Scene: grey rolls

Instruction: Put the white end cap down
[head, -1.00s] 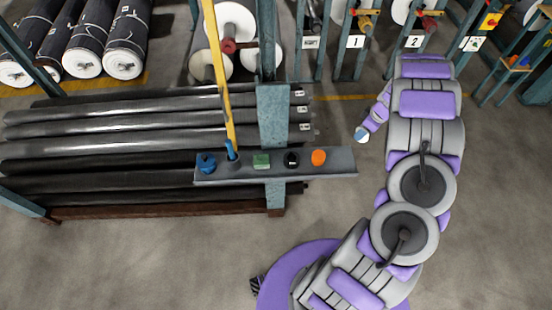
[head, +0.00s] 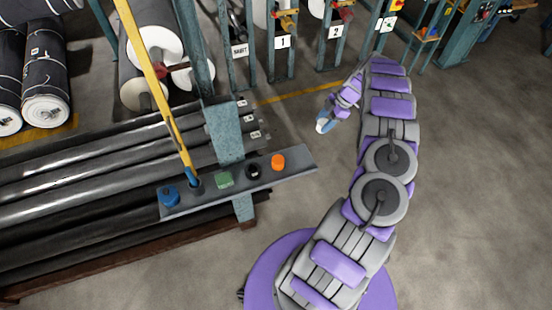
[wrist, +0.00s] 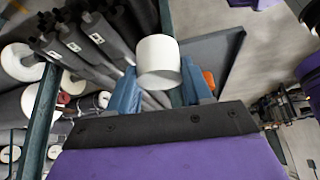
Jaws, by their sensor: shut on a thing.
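The white end cap (wrist: 158,60) is a short white cylinder held between the two blue fingers of my gripper (wrist: 160,85) in the wrist view. In the head view my gripper (head: 325,120) hangs in the air to the right of the rack post, beyond the end of the grey shelf (head: 300,160). The cap shows there only as a small white spot (head: 320,127) at the fingertips. The gripper is apart from the shelf.
On the shelf stand a blue item (head: 169,197), a green block (head: 224,180), a black item (head: 254,171) and an orange item (head: 278,162). A yellow pole (head: 155,80) rises from it. Dark rolls (head: 100,200) fill the rack. Numbered stands (head: 283,42) are at the back. Floor is clear at right.

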